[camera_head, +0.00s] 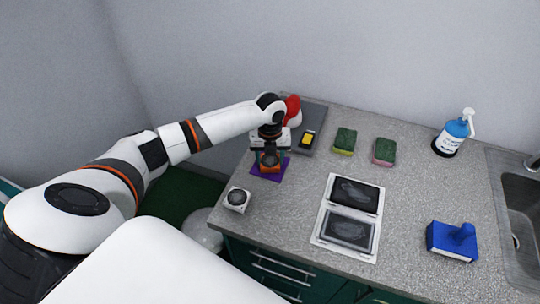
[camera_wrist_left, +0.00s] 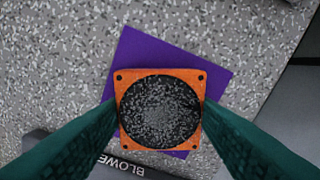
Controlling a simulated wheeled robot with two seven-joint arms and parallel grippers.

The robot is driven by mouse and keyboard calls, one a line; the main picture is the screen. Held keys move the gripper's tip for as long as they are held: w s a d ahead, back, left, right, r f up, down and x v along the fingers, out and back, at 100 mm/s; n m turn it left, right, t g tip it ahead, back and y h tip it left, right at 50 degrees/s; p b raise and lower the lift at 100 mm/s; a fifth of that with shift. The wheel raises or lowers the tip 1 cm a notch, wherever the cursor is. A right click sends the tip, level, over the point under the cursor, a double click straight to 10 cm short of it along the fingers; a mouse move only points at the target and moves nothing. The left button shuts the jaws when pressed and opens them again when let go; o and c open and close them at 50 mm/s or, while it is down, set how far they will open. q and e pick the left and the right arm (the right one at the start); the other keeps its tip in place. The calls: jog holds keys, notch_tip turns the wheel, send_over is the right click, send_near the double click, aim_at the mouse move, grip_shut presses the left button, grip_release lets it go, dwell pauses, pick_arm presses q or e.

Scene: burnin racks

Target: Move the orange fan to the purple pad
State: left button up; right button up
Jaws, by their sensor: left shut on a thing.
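The orange fan (camera_head: 269,161) is a square frame with a dark round middle; it also shows in the left wrist view (camera_wrist_left: 126,79). My left gripper (camera_head: 268,152) points down with its green fingers (camera_wrist_left: 157,115) on either side of the fan, shut on it. The purple pad (camera_head: 266,177) lies on the counter directly under the fan and turned relative to it; it also shows in the left wrist view (camera_wrist_left: 135,47). I cannot tell whether the fan touches the pad or is slightly above it. My right gripper is not in view.
A small white boxy item (camera_head: 236,200) stands near the counter's front edge.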

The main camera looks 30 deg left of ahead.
aim_at(270, 160)
pick_arm(q)
jog(key=shift+f, duration=0.1)
jog(key=o, duration=1)
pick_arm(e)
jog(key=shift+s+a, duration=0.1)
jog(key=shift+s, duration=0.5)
pick_arm(q)
notch_tip(270, 160, up, 12)
jog(key=b, duration=0.1)
jog(key=shift+b, duration=0.4)
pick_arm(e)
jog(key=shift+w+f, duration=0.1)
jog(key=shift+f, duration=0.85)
